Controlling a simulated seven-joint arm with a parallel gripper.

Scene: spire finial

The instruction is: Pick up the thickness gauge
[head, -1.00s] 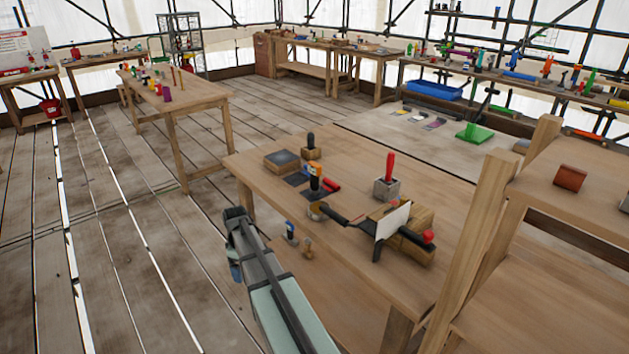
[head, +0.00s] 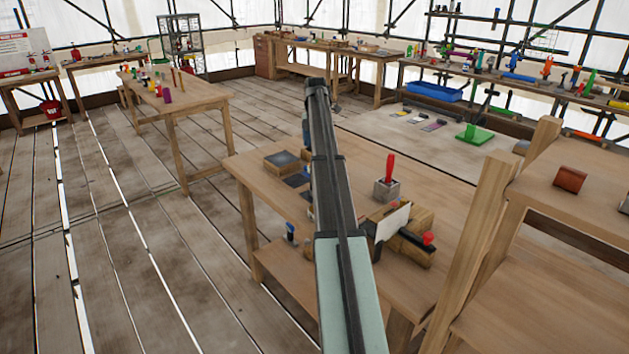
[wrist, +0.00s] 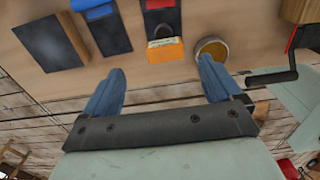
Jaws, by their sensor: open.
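In the wrist view a small orange block with a dark loop (wrist: 165,50) lies on the workbench; it looks most like the thickness gauge, though I cannot be sure. My gripper (wrist: 161,72) is open and empty, its two blue fingers spread at the bench edge. The orange block lies just beyond the gap between the fingertips, apart from them. In the head view my arm covers that part of the bench, and the orange piece is hidden.
A round brass-rimmed piece (wrist: 211,49) sits close to the right fingertip. A red-and-dark piece (wrist: 161,18), a blue-and-dark piece (wrist: 103,28) and a dark square block (wrist: 50,42) lie nearby. A red-handled tool (head: 389,168) stands in a grey block on the bench (head: 350,150).

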